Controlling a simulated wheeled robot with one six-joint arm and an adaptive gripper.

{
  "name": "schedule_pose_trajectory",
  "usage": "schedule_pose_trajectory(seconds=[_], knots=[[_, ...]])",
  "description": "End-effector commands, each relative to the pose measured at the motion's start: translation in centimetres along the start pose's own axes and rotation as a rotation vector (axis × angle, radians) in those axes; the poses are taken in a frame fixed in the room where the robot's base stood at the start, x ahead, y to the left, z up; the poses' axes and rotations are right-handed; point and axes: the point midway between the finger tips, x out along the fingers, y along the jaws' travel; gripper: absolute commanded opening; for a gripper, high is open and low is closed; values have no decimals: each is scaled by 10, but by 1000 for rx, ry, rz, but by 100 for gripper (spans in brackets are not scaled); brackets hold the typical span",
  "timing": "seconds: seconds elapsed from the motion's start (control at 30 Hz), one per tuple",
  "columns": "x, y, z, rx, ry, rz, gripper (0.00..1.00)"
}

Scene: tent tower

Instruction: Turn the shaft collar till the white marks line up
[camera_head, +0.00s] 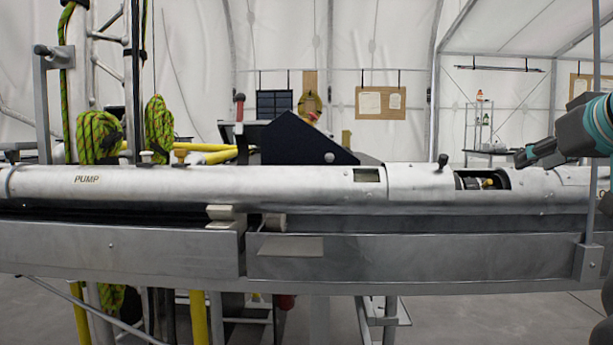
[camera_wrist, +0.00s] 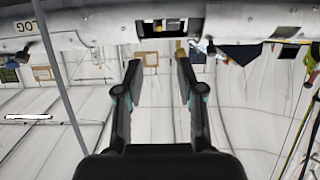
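A long silver tube (camera_head: 270,187) marked PUMP lies along a metal rail. A cut-out (camera_head: 482,180) at its right part shows dark fittings and a small yellow piece (camera_head: 488,182) inside; I cannot tell which part is the shaft collar. The cut-out also shows at the top of the wrist view (camera_wrist: 175,20), where the picture is upside down. No white marks can be made out. My gripper (camera_head: 522,157) is just above and right of the cut-out. In the wrist view my gripper (camera_wrist: 158,60) has its fingers well apart, with nothing seen held between them.
A black-knobbed lever (camera_head: 442,162) stands up from the tube left of the cut-out. A thin upright rod (camera_head: 591,140) is at the right. Green rope coils (camera_head: 97,137) hang at the left. The space above the tube's middle is partly backed by a dark panel (camera_head: 305,143).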

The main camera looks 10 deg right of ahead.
Motion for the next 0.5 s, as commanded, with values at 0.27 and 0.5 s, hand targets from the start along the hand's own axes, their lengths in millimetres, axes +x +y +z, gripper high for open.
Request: schedule_pose_trajectory(seconds=[0.27, 0.5], knots=[[31, 0, 0, -5, 1, -3, 38], [76, 1, 0, -4, -1, -2, 38]])
